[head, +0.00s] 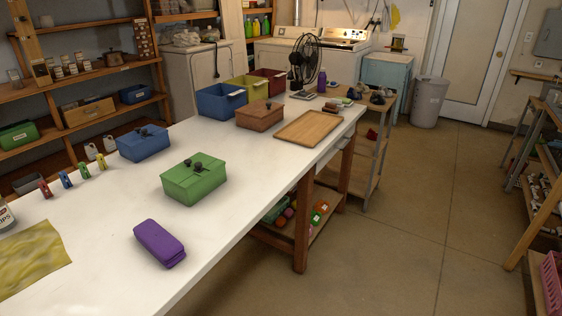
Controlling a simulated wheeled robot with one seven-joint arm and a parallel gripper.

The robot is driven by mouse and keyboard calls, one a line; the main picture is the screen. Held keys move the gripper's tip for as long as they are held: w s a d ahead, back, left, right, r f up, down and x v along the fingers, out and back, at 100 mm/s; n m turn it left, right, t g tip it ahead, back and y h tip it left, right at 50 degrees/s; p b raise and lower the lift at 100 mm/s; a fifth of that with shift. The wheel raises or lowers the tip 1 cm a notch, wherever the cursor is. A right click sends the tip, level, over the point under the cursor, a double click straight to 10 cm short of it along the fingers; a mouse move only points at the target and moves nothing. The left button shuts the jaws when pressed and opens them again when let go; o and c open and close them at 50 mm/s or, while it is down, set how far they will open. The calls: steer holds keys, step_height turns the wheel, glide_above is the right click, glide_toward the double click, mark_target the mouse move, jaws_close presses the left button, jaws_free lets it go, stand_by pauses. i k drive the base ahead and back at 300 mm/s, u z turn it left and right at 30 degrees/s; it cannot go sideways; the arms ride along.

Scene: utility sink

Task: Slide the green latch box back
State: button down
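The green latch box (194,182) sits on the white table (100,226), near the table's right edge. Its lid looks shut, with dark knob-like latch parts on top. A similar blue box (143,143) stands behind it to the left, also with dark parts on top. A purple block-like case (159,243) lies in front of the green box, apart from it. My gripper is not in view.
A brown box (260,115), a wooden board (307,128) and open blue, yellow and red bins (221,101) stand at the table's far end. Several coloured clips (66,180) and a yellow cloth (30,258) are at left. White tabletop is bare around the green box.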

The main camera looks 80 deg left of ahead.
mark_target(191, 191)
steer(key=u, duration=2.85)
steer(key=k, duration=0.55)
steer(key=z, duration=0.8)
steer(key=i, duration=1.5)
steer(key=u, duration=0.9)
steer(key=i, duration=1.6)
steer(key=u, duration=0.95)
